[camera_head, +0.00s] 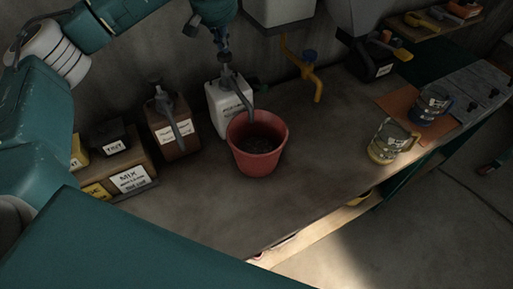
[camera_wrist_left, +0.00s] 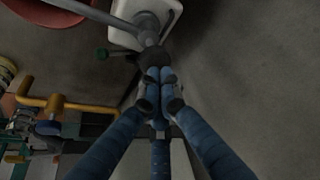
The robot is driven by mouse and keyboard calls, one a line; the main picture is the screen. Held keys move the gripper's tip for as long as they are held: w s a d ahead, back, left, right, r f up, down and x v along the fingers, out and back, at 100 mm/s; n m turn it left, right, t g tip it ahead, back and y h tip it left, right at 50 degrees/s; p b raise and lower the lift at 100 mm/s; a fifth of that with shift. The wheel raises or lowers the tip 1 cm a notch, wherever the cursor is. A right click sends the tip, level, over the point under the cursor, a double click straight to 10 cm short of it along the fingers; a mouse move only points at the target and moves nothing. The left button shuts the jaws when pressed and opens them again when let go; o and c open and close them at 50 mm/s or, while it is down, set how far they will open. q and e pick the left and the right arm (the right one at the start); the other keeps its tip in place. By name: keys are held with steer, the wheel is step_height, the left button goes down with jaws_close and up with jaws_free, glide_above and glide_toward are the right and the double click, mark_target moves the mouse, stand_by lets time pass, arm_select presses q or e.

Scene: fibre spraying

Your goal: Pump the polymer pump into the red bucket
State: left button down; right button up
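The polymer pump appears to be the white bottle (camera_head: 216,107) with a grey pump head and spout; its label is too small to read. Its spout reaches over the rim of the red bucket (camera_head: 258,163), which stands upright on the bench. My left gripper (camera_head: 226,66) is directly above the pump head, fingers pointing down. In the left wrist view, its blue fingers (camera_wrist_left: 158,88) are drawn together at the dark pump top (camera_wrist_left: 151,59), with nothing visible between them. The bucket shows at that view's upper left (camera_wrist_left: 62,12). My right gripper is not in view.
A brown container with a pump (camera_head: 178,143) stands left of the white bottle, beside labelled boxes (camera_head: 131,180). A yellow tap (camera_head: 310,78) is on the wall. The bench front is clear.

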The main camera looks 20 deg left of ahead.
mark_target(224, 55)
arm_select(q)
steer(key=shift+f+b, duration=1.1)
steer(key=shift+f, duration=1)
steer(key=shift+r, duration=0.25)
steer(key=shift+r+p, duration=1.75)
steer(key=shift+r, duration=0.4)
step_height(224, 55, up, 6)
steer(key=p, duration=0.4)
steer(key=shift+p, duration=0.3)
